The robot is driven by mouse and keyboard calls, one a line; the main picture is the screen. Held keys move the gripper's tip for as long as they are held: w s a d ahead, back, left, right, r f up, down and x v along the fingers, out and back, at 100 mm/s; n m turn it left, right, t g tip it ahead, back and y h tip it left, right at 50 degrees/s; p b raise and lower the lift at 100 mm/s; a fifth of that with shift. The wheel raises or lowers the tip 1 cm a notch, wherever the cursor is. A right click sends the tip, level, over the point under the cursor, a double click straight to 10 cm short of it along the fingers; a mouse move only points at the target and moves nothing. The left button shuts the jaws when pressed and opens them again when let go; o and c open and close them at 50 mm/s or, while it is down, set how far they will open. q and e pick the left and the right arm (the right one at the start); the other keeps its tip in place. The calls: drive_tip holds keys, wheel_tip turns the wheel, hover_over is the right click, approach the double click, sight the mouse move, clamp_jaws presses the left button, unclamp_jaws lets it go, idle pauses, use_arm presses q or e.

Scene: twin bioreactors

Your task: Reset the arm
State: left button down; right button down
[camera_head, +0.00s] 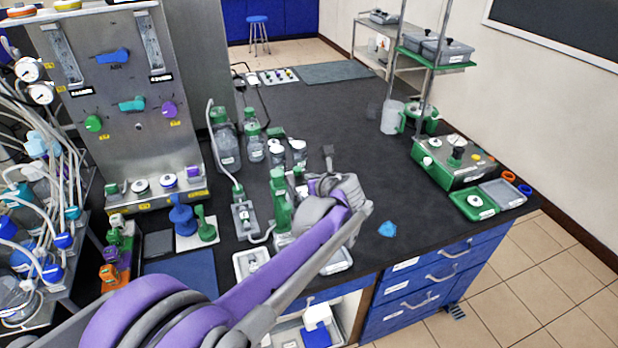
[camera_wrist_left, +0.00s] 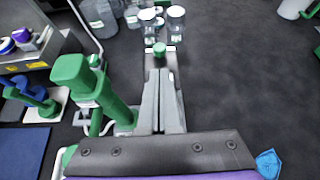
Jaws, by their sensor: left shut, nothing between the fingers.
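My left arm comes in from the lower left, purple and grey. My left gripper (camera_head: 328,158) is over the dark bench (camera_head: 335,110), near the bottles. In the left wrist view the two grey fingers of this gripper (camera_wrist_left: 163,80) lie together, shut and empty. A small green-capped item (camera_wrist_left: 159,49) shows just beyond the fingertips; I cannot tell whether they touch it. A tall green-topped device (camera_wrist_left: 108,95) stands close to the left of the fingers. The right gripper is not in view.
Several bottles (camera_head: 227,150) stand left of the gripper. A steel panel (camera_head: 125,95) with valves and tubing fills the left. A green instrument (camera_head: 455,165) and a clear jug (camera_head: 392,117) stand at the right. A blue piece (camera_head: 387,229) lies near the front edge. The bench middle is clear.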

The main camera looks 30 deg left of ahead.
use_arm(q)
drive_tip(key=shift+w+a+f, duration=0.1)
drive_tip(key=shift+w+a, duration=0.05)
drive_tip(key=shift+w, duration=0.05)
